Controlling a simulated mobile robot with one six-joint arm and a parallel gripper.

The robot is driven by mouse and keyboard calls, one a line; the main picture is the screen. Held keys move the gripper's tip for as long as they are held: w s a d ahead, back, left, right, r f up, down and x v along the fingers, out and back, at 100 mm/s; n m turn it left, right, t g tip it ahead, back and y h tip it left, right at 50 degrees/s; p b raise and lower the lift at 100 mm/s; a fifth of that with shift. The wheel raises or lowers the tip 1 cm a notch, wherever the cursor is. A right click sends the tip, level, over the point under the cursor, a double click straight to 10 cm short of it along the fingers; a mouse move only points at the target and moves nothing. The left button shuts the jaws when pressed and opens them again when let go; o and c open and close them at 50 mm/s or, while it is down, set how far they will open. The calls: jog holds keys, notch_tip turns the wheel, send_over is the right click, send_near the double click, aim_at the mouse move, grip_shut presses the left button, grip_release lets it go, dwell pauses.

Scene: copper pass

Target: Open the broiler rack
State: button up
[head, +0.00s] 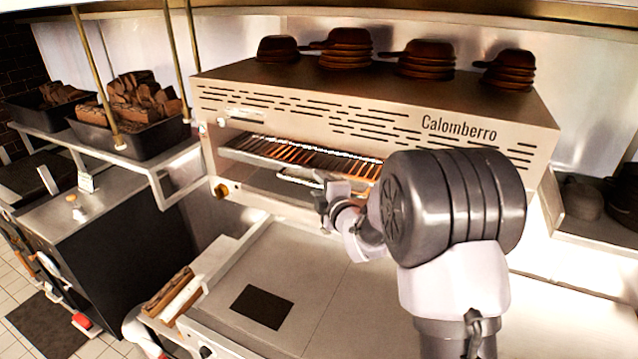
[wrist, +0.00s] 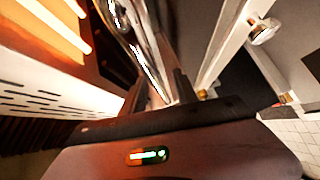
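The broiler (head: 390,110), a steel box marked "Calomberro", stands across the back of the counter. Its rack (head: 240,153) sits in the front opening, with orange glowing bars in and above it. A pale bar-like handle (head: 297,177) shows at the front of the opening. My gripper (head: 322,198) is at the opening, just right of and below this handle. In the wrist view, a shiny metal bar (wrist: 150,60) runs between the two dark fingers of my gripper (wrist: 159,90). I cannot tell if the fingers press on it. My forearm hides the broiler's right front.
Several brown pans (head: 346,48) stand stacked on the broiler's top. Black bread trays (head: 150,138) sit on a shelf at the left, beside brass posts. A flat steel counter (head: 300,285) with a dark square lies below the broiler, mostly clear.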

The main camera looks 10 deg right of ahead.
grip_shut()
dwell(1.4)
